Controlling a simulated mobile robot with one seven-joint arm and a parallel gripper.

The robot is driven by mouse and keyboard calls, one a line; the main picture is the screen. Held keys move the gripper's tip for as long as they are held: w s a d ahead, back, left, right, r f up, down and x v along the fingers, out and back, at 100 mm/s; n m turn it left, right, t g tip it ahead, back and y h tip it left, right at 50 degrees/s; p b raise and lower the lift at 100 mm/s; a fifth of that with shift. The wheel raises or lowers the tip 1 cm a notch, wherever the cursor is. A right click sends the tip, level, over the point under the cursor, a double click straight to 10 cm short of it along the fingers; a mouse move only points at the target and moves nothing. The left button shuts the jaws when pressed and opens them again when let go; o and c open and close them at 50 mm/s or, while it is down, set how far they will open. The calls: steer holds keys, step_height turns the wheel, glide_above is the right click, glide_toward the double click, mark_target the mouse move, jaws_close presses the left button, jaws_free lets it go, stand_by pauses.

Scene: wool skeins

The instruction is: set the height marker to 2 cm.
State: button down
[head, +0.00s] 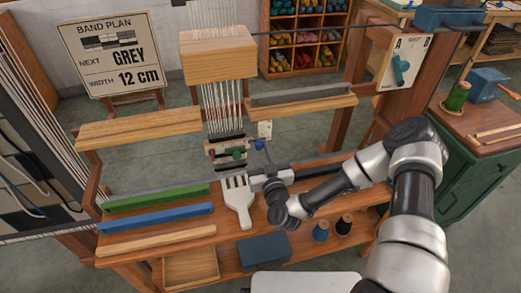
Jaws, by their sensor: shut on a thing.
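A small white plate with dark marks (265,129), which looks like a height scale, stands at the right of the hanging warp threads on the loom. A small blue piece (258,144), likely the height marker, sits just below it. My gripper (261,154) reaches in from the right and is shut at this blue piece. The gripper's own fingers partly hide it. The marks are too small to read, so I cannot tell the marker's height.
The woven band with red and green pieces (225,151) is left of my gripper. A white comb-like beater (238,200) lies close below. Green (157,197) and blue (156,217) bars lie left. A blue block (264,250) and spools (321,229) sit on the lower shelf.

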step_height(320, 180, up, 2)
steer(key=shift+r+p, duration=0.1)
steer(key=shift+p, duration=0.5)
steer(key=c, duration=1.5)
jaws_free()
steer(key=v, duration=1.7)
steer(key=shift+s, duration=0.25)
